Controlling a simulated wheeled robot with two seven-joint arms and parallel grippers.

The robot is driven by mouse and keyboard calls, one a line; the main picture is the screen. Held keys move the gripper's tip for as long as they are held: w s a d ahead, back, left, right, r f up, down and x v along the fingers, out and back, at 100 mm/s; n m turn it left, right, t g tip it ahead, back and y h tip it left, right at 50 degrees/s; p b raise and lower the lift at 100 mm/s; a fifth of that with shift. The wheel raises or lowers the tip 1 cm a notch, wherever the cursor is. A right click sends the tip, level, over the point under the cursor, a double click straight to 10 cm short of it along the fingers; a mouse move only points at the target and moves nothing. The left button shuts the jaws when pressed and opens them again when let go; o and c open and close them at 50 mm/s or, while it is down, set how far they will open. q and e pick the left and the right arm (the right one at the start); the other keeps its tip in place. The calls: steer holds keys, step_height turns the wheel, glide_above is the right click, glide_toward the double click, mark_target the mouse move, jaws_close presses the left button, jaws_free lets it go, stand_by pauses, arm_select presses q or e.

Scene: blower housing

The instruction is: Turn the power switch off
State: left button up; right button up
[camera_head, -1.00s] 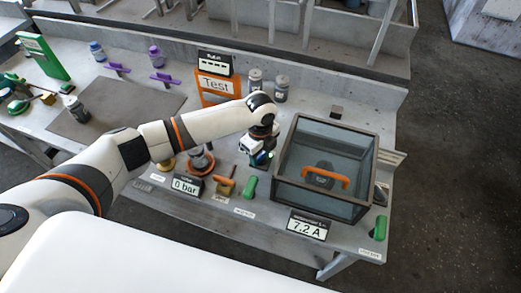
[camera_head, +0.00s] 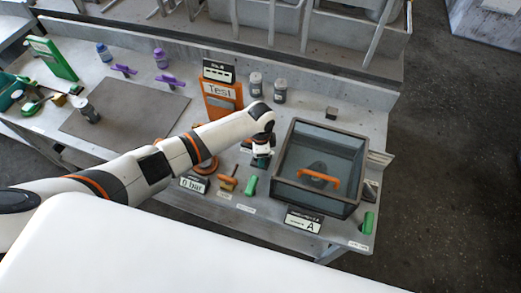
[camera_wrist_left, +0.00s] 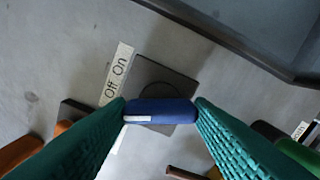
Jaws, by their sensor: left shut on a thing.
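The power switch has a blue handle (camera_wrist_left: 165,109) with a white mark at its left end, on a dark square base (camera_wrist_left: 168,76). A white "Off On" label (camera_wrist_left: 117,73) lies left of the base in the left wrist view. My left gripper (camera_wrist_left: 161,112) has its teal ribbed fingers shut on the blue handle, one at each end. In the head view my left gripper (camera_head: 261,162) points down at the bench, left of the glass box, and hides most of the switch. My right gripper is not in view.
A dark-framed glass box (camera_head: 281,185) with an orange handle (camera_head: 322,176) inside stands close right of my left gripper. An "A" display (camera_head: 303,222) and green handle (camera_head: 250,185) are near the front edge. The orange "Test" sign (camera_head: 221,97) stands behind.

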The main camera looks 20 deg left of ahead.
arm_select(q)
steer(key=shift+o, duration=0.2)
steer(key=shift+n+p, duration=0.3)
steer(key=shift+n, duration=0.4)
steer(key=shift+c, duration=0.2)
steer(key=o, duration=1)
steer(key=shift+r, duration=0.15)
step_height(320, 180, up, 12)
steer(key=b, duration=0.2)
